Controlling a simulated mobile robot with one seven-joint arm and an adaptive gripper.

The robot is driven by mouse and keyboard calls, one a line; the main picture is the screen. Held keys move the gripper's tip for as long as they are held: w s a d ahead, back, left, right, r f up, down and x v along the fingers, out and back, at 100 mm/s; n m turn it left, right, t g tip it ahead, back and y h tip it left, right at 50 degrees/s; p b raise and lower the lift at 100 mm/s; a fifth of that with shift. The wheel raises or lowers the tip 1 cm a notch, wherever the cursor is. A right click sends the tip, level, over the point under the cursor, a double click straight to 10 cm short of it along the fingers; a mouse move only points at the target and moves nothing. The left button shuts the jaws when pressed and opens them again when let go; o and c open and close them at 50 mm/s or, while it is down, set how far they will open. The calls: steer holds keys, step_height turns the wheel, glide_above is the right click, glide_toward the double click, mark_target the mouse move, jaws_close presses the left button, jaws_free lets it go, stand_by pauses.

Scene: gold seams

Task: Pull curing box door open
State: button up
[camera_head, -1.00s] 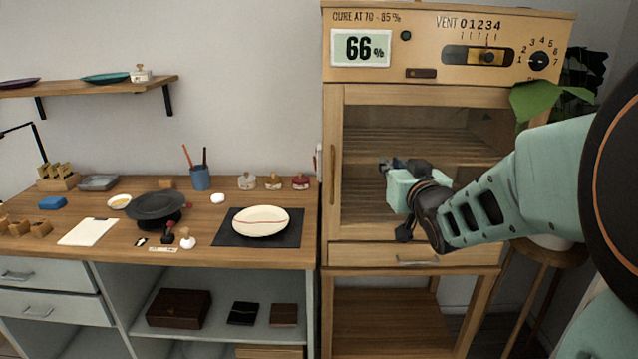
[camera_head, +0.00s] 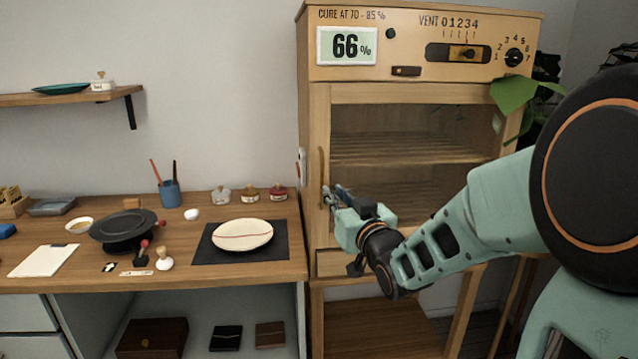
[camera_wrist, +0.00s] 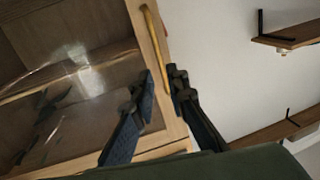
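The curing box door (camera_head: 318,110) is a wooden frame with a clear pane, and it looks closed. Its slim upright brass-coloured handle (camera_head: 322,170) is on the left side of the door. The handle also shows in the wrist view (camera_wrist: 156,40), running down towards the fingers. My gripper (camera_head: 331,195) is at the handle's lower part in the head view. In the wrist view my gripper (camera_wrist: 161,84) has its dark fingers apart, with the handle's lower end close to the right finger. I cannot tell whether they touch. The gripper hides part of the lower door frame.
The box's control panel (camera_head: 425,40) reads 66 %. A workbench (camera_head: 190,275) with a plate (camera_head: 243,234), a dark turntable (camera_head: 123,226) and small jars stands to the left. A plant (camera_head: 515,92) is at the right. Wall shelves (camera_wrist: 290,38) show in the wrist view.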

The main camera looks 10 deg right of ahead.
mark_target(323, 181)
steer(key=w, duration=0.3)
steer(key=w+a, duration=0.1)
steer(key=w, duration=0.2)
steer(key=w+b, duration=0.1)
steer(key=w, duration=0.2)
steer(key=shift+a, duration=0.4)
steer(key=shift+c, duration=0.2)
jaws_close()
steer(key=shift+s, duration=0.1)
